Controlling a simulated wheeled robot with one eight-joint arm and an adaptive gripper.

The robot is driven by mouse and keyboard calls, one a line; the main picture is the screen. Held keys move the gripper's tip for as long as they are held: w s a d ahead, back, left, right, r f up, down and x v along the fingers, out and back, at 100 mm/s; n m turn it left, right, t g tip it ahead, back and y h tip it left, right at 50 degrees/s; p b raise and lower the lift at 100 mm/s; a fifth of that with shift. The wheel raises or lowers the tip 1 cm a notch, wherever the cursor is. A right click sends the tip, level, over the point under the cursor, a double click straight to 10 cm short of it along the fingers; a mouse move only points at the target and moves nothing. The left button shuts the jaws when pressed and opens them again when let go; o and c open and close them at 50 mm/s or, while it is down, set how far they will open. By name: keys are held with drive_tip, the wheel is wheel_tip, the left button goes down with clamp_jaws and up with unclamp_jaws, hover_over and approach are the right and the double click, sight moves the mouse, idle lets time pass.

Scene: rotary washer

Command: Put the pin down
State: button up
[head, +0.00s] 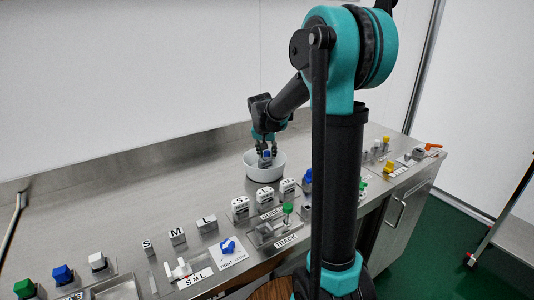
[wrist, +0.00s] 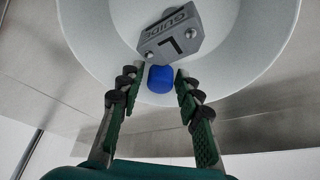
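A pin with a blue head (wrist: 161,78) shows between my fingertips in the wrist view. My gripper (head: 265,148) points down into the bowl. In the wrist view my gripper's fingers (wrist: 159,82) stand apart on both sides of the blue head, with a gap seen at its left. A grey block marked GUIDE and L (wrist: 172,36) lies in the bowl (wrist: 235,50) beside the blue head. The pin's lower part is hidden.
White lettered blocks (head: 265,197) stand in front of the bowl. A track fixture with a green knob (head: 287,208) is nearer. Grey S, M and L blocks (head: 178,236) stand to the left. The steel counter (head: 130,190) left of the bowl is clear.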

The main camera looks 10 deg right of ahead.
drive_tip(key=shift+o, duration=0.2)
drive_tip(key=v, duration=1.2)
drive_tip(key=shift+r, duration=0.15)
